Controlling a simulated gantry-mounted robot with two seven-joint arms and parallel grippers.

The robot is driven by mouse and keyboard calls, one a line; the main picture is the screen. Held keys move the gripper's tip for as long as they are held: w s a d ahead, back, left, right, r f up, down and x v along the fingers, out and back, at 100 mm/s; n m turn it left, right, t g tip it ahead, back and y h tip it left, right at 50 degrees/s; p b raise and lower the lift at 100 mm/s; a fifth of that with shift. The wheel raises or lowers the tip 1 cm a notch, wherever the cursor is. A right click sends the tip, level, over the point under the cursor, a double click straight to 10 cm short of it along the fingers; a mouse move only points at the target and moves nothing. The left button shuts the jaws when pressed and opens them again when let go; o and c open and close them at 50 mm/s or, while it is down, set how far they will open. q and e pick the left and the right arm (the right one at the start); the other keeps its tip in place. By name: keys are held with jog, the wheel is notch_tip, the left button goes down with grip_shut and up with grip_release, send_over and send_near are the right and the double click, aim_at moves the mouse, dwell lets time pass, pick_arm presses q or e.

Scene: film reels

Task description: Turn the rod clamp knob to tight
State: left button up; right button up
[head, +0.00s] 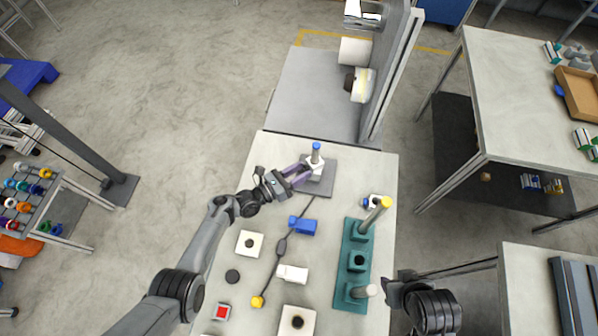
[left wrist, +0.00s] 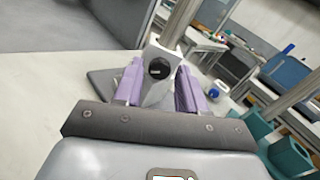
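The rod clamp (head: 315,170) is a pale block on a grey base plate (head: 325,185) near the far end of the table, with an upright blue-topped rod (head: 316,152). Its round black knob (left wrist: 159,68) faces me in the left wrist view and is hidden in the head view. My left gripper (head: 300,172) has purple fingers, open and pointed at the clamp. In the left wrist view the fingertips (left wrist: 160,80) stand to either side of the knob, with gaps visible. My right gripper (head: 392,292) is dark and only partly seen at the table's right edge.
A blue block (head: 302,225), a cable with a yellow end (head: 257,301), and a white block (head: 292,274) lie nearer. A tall grey machine (head: 388,80) stands beyond the table.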

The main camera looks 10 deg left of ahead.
pick_arm(q)
grip_shut()
jog(key=shift+m, duration=2.9)
jog(key=shift+o, duration=1.5)
grip_release()
jog(key=shift+a, duration=0.1)
jog(key=shift+s+a+p, duration=0.35)
jog(key=shift+s+a, duration=0.1)
jog(key=p+v, duration=0.2)
jog(key=v, duration=0.6)
jog(key=shift+s+a, duration=0.5)
jog(key=shift+a, duration=0.05)
